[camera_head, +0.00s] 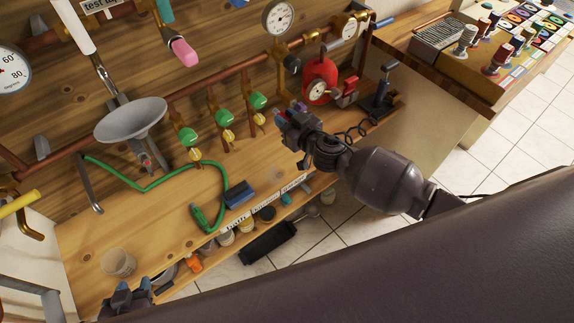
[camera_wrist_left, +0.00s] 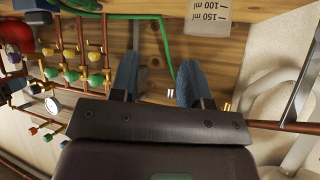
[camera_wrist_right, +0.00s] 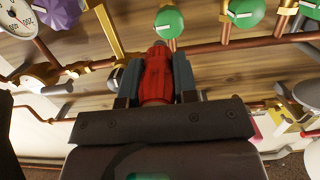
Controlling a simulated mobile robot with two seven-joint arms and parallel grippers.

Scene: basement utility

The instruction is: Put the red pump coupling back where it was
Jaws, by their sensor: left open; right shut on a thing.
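The red coupling (camera_wrist_right: 155,76) is between the fingers of my right gripper (camera_wrist_right: 157,84), which is shut on it, in the right wrist view. In the head view my right gripper (camera_head: 291,118) is above the bench, in front of the copper pipework. I cannot make out the coupling there. A red round pump body with a gauge (camera_head: 320,80) stands just behind and right of that gripper. My left gripper (camera_head: 128,297) is low at the bench's left front. Its fingers are apart and empty in the left wrist view (camera_wrist_left: 158,82).
Copper pipe with green-knobbed valves (camera_head: 223,115) runs along the wooden back panel. A green hose (camera_head: 155,183), a blue block (camera_head: 239,194) and a clear cup (camera_head: 118,262) are on the bench (camera_head: 95,225). A black tray (camera_head: 268,243) is below.

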